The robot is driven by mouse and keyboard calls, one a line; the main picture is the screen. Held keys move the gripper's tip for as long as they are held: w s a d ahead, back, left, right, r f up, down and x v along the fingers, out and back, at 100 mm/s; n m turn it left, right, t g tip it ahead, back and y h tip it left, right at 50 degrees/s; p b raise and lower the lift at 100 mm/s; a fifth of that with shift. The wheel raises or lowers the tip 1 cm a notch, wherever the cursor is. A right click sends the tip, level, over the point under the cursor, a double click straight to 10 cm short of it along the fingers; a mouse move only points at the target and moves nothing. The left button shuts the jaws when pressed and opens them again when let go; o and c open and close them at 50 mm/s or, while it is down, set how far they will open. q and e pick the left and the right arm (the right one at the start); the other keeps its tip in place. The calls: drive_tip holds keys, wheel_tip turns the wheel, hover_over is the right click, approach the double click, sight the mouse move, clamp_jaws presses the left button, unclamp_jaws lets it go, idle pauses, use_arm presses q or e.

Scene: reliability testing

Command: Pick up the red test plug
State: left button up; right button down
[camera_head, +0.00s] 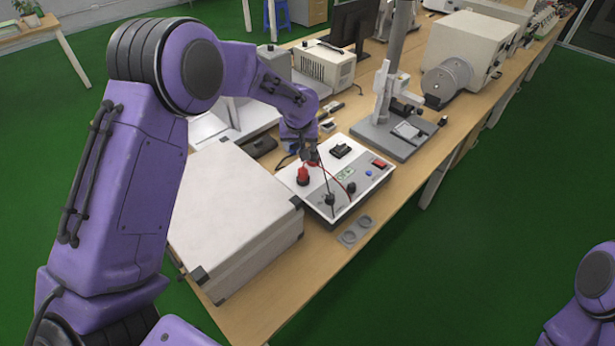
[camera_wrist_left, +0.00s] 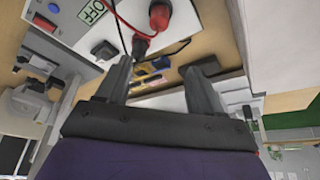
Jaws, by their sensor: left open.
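A large red plug-like piece (camera_head: 303,175) stands at the left side of the white test panel (camera_head: 318,196). It also shows at the top of the left wrist view (camera_wrist_left: 159,16). A smaller red piece (camera_wrist_left: 140,45) on a thin red cable lies near the left fingertip; I cannot tell which is the red test plug. My left gripper (camera_head: 312,160) is above the panel's back left part, close to the red pieces. In the left wrist view its two fingers (camera_wrist_left: 158,66) are apart with nothing held between them. My right gripper is out of view.
A large white case (camera_head: 235,215) stands left of the panel. A grey stand (camera_head: 395,130) is to the right, behind it. A grey two-hole holder (camera_head: 356,230) lies in front. A black plug (camera_head: 330,200) and a looped red cable are on the panel.

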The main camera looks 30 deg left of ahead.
use_arm(q)
drive_tip(key=b, duration=0.4)
approach(303, 169)
drive_tip(key=p+x, duration=0.3)
drive_tip(key=x, duration=0.7)
drive_tip(key=shift+w+a+f+p, duration=0.1)
drive_tip(key=shift+f+p, duration=0.2)
drive_tip(key=shift+p, duration=0.05)
drive_tip(key=shift+w+a+f, duration=0.1)
drive_tip(key=shift+w+f, duration=0.1)
drive_tip(key=shift+f, duration=0.25)
drive_tip(key=c, duration=1.2)
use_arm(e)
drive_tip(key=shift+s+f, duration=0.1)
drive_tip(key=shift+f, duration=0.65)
